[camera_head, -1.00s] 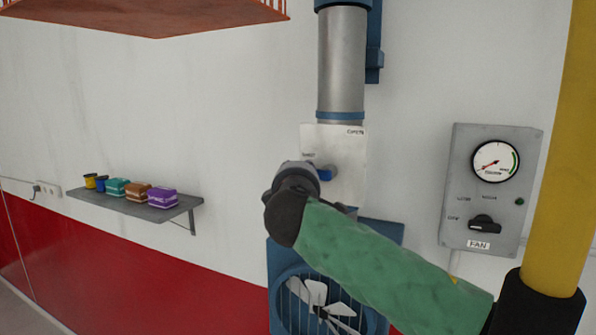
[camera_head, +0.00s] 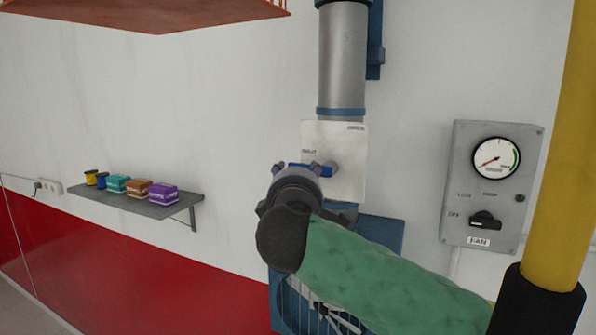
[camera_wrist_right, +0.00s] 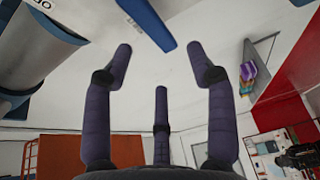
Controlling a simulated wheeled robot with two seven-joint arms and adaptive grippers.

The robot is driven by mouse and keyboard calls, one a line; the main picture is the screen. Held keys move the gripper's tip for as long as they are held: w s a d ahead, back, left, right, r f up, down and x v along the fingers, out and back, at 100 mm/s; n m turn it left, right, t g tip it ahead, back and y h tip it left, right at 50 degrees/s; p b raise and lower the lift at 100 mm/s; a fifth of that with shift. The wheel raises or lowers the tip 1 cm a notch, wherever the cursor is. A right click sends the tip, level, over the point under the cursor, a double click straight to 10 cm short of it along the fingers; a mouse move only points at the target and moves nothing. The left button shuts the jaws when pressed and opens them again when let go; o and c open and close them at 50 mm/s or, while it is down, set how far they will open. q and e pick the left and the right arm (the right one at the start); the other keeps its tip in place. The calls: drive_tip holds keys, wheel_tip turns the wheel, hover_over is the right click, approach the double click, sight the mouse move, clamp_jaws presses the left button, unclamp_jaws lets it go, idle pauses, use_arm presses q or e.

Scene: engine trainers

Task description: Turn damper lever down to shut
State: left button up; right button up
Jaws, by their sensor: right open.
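The blue damper lever (camera_head: 310,170) lies about level on a white plate (camera_head: 347,140) on the duct, reaching left from its pivot toward the SHUT mark. The OPEN mark is at the plate's top right. My right gripper (camera_head: 297,167) is in front of the lever's left part and hides some of it. In the right wrist view the lever (camera_wrist_right: 147,20) runs slantwise just past the spread fingers of the open gripper (camera_wrist_right: 160,52). No finger is closed on it, and I cannot tell whether one touches it. My left gripper is not in view.
The grey duct (camera_head: 342,60) rises above the plate, and a blue fan housing (camera_head: 383,236) sits below, partly behind my arm. A fan control box (camera_head: 497,135) is at right. A shelf (camera_head: 190,208) with small boxes is at left. An orange rack (camera_head: 150,18) hangs above.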

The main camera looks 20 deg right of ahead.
drive_tip(key=v, duration=0.5)
drive_tip(key=shift+s+a, duration=0.15)
drive_tip(key=shift+s, duration=0.15)
drive_tip(key=shift+w+f, duration=0.1)
